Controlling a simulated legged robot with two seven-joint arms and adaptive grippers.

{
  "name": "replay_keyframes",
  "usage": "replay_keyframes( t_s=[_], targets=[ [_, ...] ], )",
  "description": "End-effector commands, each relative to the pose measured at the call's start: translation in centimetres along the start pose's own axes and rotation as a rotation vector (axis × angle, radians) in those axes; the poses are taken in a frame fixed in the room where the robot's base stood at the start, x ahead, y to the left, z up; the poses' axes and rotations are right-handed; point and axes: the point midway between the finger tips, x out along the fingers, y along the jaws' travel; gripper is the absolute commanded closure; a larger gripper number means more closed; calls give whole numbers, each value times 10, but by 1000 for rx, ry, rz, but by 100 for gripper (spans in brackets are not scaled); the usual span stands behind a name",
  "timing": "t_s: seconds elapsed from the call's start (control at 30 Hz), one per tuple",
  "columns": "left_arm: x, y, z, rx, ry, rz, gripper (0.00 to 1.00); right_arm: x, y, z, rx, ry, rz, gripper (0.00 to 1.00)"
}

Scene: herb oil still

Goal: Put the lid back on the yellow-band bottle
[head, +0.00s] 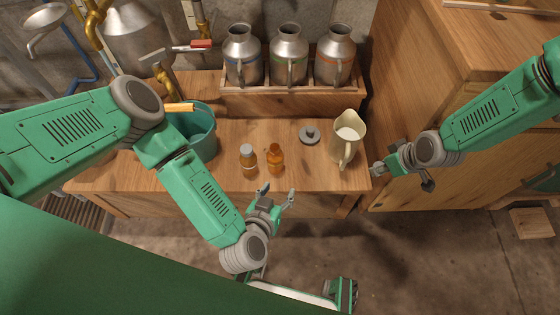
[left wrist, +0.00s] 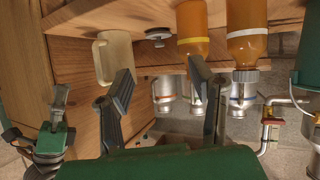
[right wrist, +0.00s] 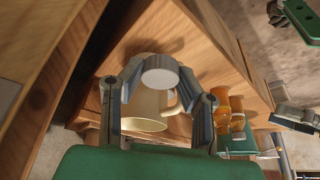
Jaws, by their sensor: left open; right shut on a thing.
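The yellow-band bottle (left wrist: 192,28) is amber and has no lid; it stands upright on the bench in the head view (head: 275,160). A lidded amber bottle with a white band (left wrist: 246,45) stands beside it, also in the head view (head: 248,160). My right gripper (head: 380,168) is shut on a pale round lid (right wrist: 160,71), right of the bench and the jug, away from the bottles. My left gripper (head: 277,192) is open and empty at the bench's front edge, just in front of the yellow-band bottle; its fingers show in the left wrist view (left wrist: 160,80).
A cream jug (head: 347,136) stands at the bench's right end. A grey knobbed lid (head: 310,134) lies between jug and bottles. A teal bucket (head: 201,135) is at the left. Three metal cans stand in a wooden crate (head: 289,95) behind. A wooden cabinet (head: 415,110) is at right.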

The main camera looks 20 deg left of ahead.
Motion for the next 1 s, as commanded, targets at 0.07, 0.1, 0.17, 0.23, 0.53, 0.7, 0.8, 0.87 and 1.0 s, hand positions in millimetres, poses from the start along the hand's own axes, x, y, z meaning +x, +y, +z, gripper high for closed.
replay_keyframes(
  t_s=[0.07,0.1,0.17,0.23,0.53,0.7,0.8,0.87,1.0],
  targets=[
    [6,-16,0,7,47,-84,51,20,-4,9,-40,3,-16,84],
    [8,-21,-1,12,66,-115,51,27,-5,12,-57,4,-22,84],
    [10,-28,-2,19,86,-150,51,34,-7,14,-76,6,-27,84],
    [11,-33,-3,24,98,-174,51,38,-8,17,-88,7,-31,84],
    [11,-34,-4,27,103,-183,51,39,-8,17,-95,7,-33,84],
    [23,-37,-4,26,104,-184,51,46,-8,20,-94,7,-33,84],
    [41,-41,-4,25,105,-185,51,54,-8,23,-94,7,-33,84],
    [52,-43,-5,25,104,-186,51,59,-8,25,-93,7,-33,84],
    [71,-45,-8,26,103,-183,51,67,-8,28,-93,7,-33,84]
  ],
)
